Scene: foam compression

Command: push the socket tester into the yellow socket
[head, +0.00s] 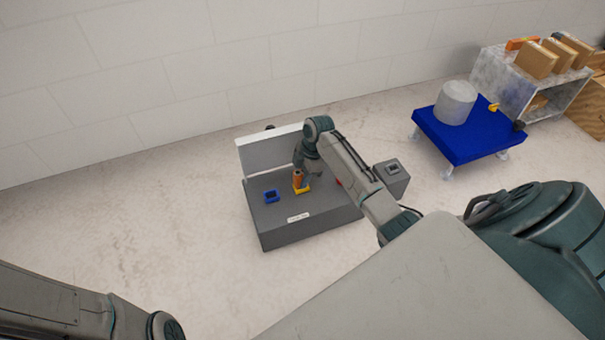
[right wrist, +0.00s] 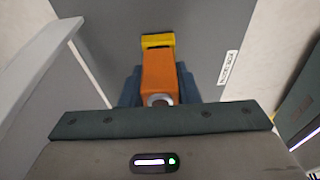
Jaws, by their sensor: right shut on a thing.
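The orange socket tester (head: 298,177) stands over the yellow socket (head: 302,190) on top of the grey bench box (head: 290,233). My right gripper (head: 306,177) is shut on the tester. In the right wrist view the orange tester (right wrist: 159,75) sits between the dark fingers (right wrist: 159,90), and its far end meets or overlaps the yellow socket (right wrist: 158,40). I cannot tell how deep the tester sits in the socket. My left arm shows at the lower left of the head view, but its gripper is out of the picture.
A blue socket (head: 271,196) lies left of the yellow one. A light upright panel (head: 268,152) stands along the box's back. A small grey box (head: 391,178) is at the right. A blue cart (head: 458,140) carries a grey cylinder (head: 455,103). The floor at left is clear.

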